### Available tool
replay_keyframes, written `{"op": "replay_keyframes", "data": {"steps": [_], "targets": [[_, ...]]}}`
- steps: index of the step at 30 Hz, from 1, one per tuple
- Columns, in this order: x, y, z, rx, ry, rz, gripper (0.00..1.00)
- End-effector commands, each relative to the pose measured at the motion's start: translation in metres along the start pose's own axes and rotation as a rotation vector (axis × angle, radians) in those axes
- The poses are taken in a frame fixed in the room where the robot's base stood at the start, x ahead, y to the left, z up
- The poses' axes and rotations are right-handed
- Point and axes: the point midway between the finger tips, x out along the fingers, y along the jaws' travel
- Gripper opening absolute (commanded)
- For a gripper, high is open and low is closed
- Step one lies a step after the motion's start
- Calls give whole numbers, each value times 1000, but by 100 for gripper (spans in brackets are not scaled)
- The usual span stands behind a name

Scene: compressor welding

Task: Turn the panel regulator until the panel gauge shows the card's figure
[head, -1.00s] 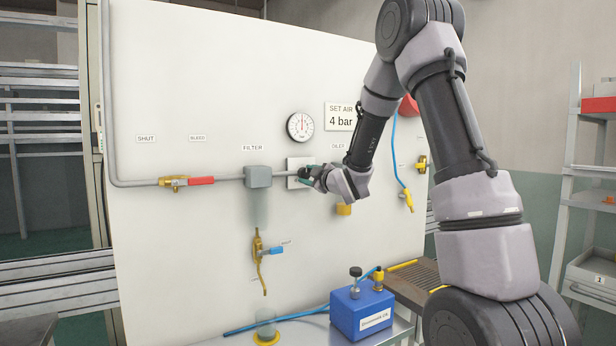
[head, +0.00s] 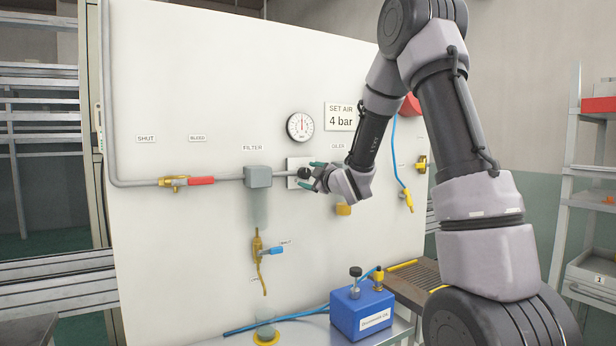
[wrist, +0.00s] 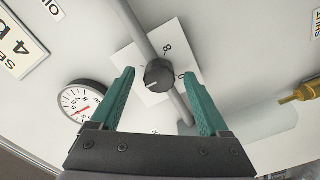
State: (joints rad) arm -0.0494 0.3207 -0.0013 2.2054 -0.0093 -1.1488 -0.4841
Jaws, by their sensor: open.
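The panel regulator is a dark round knob (wrist: 159,75) on a white square plate with figures; in the head view the knob (head: 304,173) sits right of the filter. My gripper (head: 318,175) is open, its green fingers (wrist: 160,98) on either side of the knob, apart from it in the wrist view. The panel gauge (head: 300,126) is a round white dial above the knob; its red needle points about straight up. In the wrist view the gauge (wrist: 82,101) is at the left. The card (head: 341,117) reads "SET AIR 4 bar".
A grey pipe (head: 135,184) runs along the panel to a red-handled valve (head: 200,181) and the grey filter (head: 258,176). A blue-handled valve (head: 276,251) hangs below. A blue box (head: 361,311) stands on the bench. A blue hose (head: 396,160) hangs at the right.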

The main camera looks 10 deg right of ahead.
Motion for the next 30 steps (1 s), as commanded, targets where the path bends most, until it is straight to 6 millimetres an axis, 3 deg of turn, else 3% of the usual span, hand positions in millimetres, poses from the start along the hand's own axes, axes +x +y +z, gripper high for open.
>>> {"op": "replay_keyframes", "data": {"steps": [9,15,30], "targets": [[-62,1,0,-1,-1,1,79],[-91,0,0,0,0,1,79],[-99,0,0,0,0,0,79]]}}
